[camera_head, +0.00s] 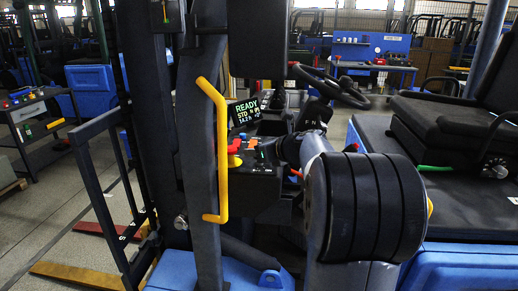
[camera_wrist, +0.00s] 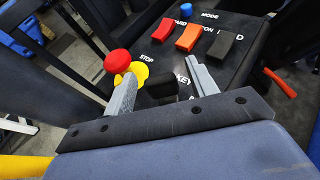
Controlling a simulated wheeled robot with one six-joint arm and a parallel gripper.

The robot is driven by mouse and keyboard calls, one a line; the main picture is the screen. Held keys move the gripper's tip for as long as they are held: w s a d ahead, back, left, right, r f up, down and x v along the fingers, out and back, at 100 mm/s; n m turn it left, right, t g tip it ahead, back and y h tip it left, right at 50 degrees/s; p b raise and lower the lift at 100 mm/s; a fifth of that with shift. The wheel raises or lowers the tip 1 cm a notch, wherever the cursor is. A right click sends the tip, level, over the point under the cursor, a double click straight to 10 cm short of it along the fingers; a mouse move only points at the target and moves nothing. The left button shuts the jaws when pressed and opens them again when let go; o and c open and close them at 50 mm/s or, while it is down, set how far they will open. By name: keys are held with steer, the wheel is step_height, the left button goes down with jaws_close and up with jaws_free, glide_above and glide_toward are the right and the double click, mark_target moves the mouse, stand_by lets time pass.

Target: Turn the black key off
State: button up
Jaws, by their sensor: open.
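A dark block, which looks like the black key (camera_wrist: 160,86), shows low between the fingers of my gripper (camera_wrist: 160,70) in the wrist view, beside the white KEY label. Its handle angle is hard to make out against the dark panel. My gripper is open, one grey finger on each side of the dark block; I cannot tell whether either touches it. The left finger overlaps the yellow base of the red stop button (camera_wrist: 117,62). In the head view the panel (camera_head: 258,180) shows left of my arm, and the key is not clear there.
Three rocker switches, red (camera_wrist: 163,31), orange (camera_wrist: 188,38) and black (camera_wrist: 220,46), sit beyond the fingers with a blue knob (camera_wrist: 186,8). In the head view a lit display (camera_head: 245,110) reads READY. A yellow grab handle (camera_head: 221,150) stands left of the panel, a steering wheel (camera_head: 330,88) behind.

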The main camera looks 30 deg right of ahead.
steer(key=shift+w+a+f, duration=0.1)
steer(key=shift+w, duration=0.2)
steer(key=shift+c, duration=0.5)
steer(key=c, duration=0.9)
